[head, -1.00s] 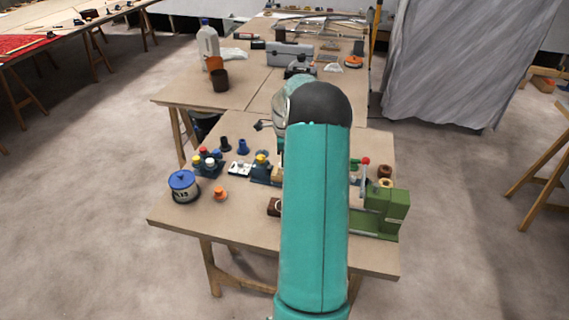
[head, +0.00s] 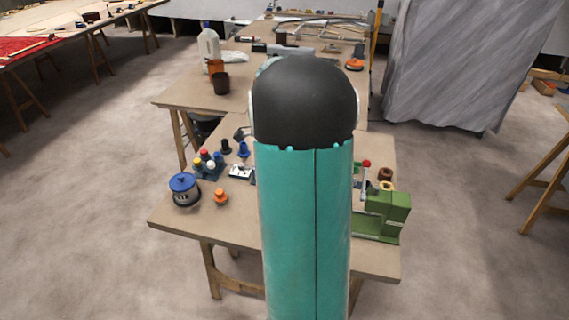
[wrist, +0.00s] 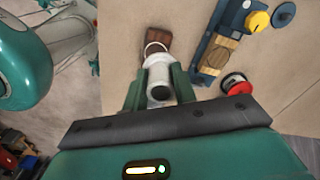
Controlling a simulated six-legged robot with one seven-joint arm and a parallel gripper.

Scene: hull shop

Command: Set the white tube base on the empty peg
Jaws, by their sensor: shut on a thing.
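My gripper (wrist: 158,82) shows in the wrist view, its green fingers shut on the white tube base (wrist: 160,93). The base is a pale round piece with a dark opening facing the wrist camera. A brown block with a light ring (wrist: 157,42) lies just beyond the fingertips; I cannot tell whether the held base touches it. I cannot make out the empty peg. In the head view my own arm hides the gripper and the held base.
A red-rimmed spool (wrist: 237,84) lies right of the gripper. In the head view, a blue-lidded pot (head: 184,190), an orange piece (head: 221,197) and a rack of coloured knobs (head: 209,165) stand at the left. A green machine (head: 382,215) stands at the right edge.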

